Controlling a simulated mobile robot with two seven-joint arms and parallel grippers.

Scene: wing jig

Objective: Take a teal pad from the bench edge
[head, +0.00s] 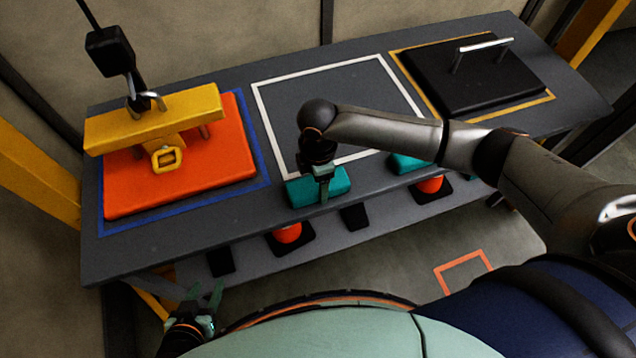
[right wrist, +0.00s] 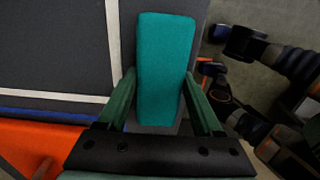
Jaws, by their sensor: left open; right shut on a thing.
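A teal pad (head: 338,183) is at the front edge of the dark bench (head: 215,215), below the white outlined square. My right gripper (head: 322,190) is over it, shut on it from above. In the right wrist view the pad (right wrist: 166,60) stands between the two green fingers of the gripper (right wrist: 160,85). I cannot tell whether the pad still touches the bench. A second teal pad (head: 405,163) lies further right on the same edge, partly hidden behind my right arm. My left gripper (head: 205,302) is open and empty, low in front of the bench.
An orange plate (head: 225,160) with a yellow hoist beam (head: 155,118) lies in a blue outline at left. A black plate with a handle (head: 470,80) lies in a yellow outline at right. The white outlined area (head: 350,95) is bare. Orange cones (head: 288,233) stand on the lower shelf.

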